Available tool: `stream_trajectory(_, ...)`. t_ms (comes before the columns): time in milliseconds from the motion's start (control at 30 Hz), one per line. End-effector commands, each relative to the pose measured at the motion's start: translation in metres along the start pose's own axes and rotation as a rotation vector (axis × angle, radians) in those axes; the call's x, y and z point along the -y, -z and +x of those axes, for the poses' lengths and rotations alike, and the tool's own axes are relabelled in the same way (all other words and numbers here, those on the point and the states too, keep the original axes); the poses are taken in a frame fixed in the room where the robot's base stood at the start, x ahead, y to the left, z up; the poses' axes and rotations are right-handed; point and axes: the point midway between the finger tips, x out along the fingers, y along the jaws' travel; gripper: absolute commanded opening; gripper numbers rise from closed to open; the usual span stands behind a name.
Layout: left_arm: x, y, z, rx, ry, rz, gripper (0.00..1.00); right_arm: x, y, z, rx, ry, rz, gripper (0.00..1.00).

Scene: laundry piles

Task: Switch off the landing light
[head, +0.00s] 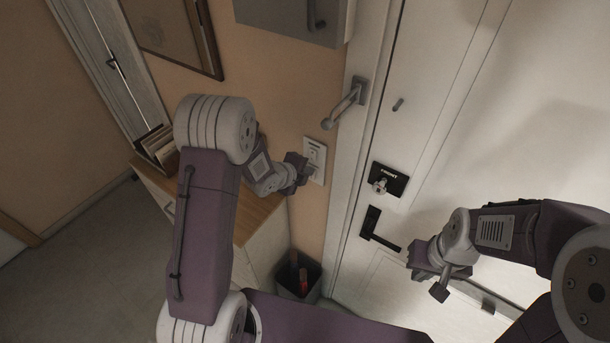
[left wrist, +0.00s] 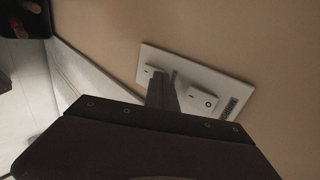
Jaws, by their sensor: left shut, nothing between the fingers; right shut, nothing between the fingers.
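A white switch plate (head: 319,149) is on the tan wall beside the door frame. The plate also shows in the left wrist view (left wrist: 185,66), with two small switches and dark labels. The other switch (left wrist: 153,72) is at the tip of my left gripper (left wrist: 160,82) and is partly hidden. My left gripper (head: 303,170) is shut and empty, with its tip touching or very near the plate; I cannot tell which. My right gripper (head: 439,282) is shut and empty, before the white door.
The white door (head: 450,110) has a dark lock plate (head: 388,180) and a black handle (head: 378,232). A metal lever (head: 345,105) juts out above the switch plate. A grey box (head: 290,18) hangs higher up. Below are a wood-topped cabinet (head: 262,212) and a dark bin (head: 300,278).

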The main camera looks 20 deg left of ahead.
Motion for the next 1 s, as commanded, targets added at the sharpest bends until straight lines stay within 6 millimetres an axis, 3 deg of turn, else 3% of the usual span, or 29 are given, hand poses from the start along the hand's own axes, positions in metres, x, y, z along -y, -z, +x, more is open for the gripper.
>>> stream_trajectory(533,0.011,0.0,-0.011,0.001,-0.002,-0.003,0.0,0.0,0.002,-0.011,-0.001,0.0,0.0,0.0)
stream_trajectory(1000,0.014,0.001,-0.009,-0.001,-0.001,-0.001,0.0,0.0,0.001,-0.01,-0.001,0.0,0.0,0.0)
